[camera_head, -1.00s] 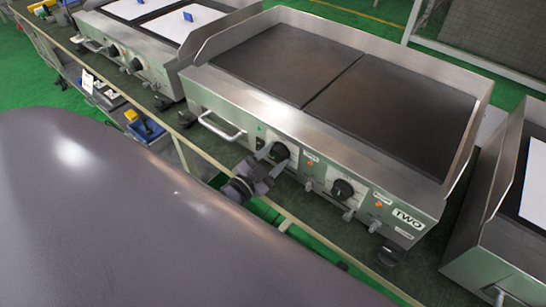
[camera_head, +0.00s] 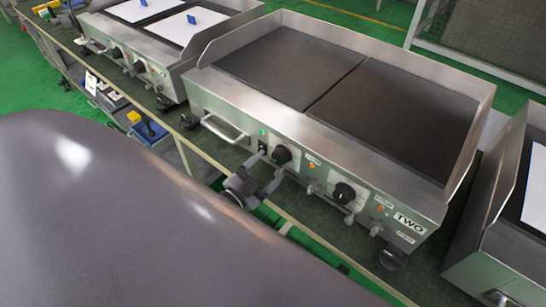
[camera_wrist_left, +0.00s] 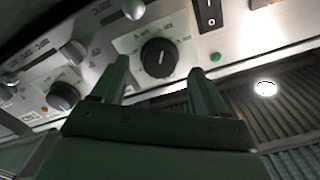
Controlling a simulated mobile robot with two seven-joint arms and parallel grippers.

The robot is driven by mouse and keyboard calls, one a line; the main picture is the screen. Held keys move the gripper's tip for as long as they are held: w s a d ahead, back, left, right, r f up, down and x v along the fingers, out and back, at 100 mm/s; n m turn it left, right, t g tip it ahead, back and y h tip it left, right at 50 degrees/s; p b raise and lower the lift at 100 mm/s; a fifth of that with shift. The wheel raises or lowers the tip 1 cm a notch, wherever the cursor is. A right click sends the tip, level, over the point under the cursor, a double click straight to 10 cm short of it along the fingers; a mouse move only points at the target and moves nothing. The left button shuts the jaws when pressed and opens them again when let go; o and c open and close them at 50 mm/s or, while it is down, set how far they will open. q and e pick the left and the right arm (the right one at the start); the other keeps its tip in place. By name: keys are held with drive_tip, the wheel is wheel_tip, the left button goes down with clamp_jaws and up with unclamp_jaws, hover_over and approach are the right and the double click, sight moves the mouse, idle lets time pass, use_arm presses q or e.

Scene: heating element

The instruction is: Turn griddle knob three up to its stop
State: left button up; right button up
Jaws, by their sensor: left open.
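The griddle (camera_head: 290,125) marked TWO has two black knobs on its front panel. Its left knob (camera_head: 281,154), beside a small green light, also shows in the wrist view (camera_wrist_left: 159,58) with a white mark pointing roughly up in that picture. My left gripper (camera_head: 268,170) is open and empty in front of this knob, apart from it; in the wrist view its fingertips (camera_wrist_left: 160,72) frame the knob's lower part. The right knob (camera_head: 343,193) sits farther along the panel, clear of the gripper. No knob labelled three is readable. My right gripper is not in view.
A carry handle (camera_head: 224,130) sticks out left of the left knob. Small tap-like levers (camera_head: 314,188) protrude below the panel. Another griddle (camera_head: 150,60) stands at the left and another unit (camera_head: 510,220) at the right. The bench edge (camera_head: 300,228) runs below the gripper.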

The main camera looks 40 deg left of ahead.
use_arm(q)
drive_tip(key=s, duration=0.3)
drive_tip(key=shift+s+a, duration=0.1)
drive_tip(key=shift+s, duration=0.05)
idle(0.5)
drive_tip(key=s+d+f+n+g+p, duration=0.2)
drive_tip(key=s+d+n+g, duration=0.3)
drive_tip(key=s+d, duration=0.5)
drive_tip(key=s+g+p, duration=0.1)
drive_tip(key=g, duration=0.1)
drive_tip(key=shift+s+g+h, duration=0.3)
drive_tip(key=shift+s, duration=0.1)
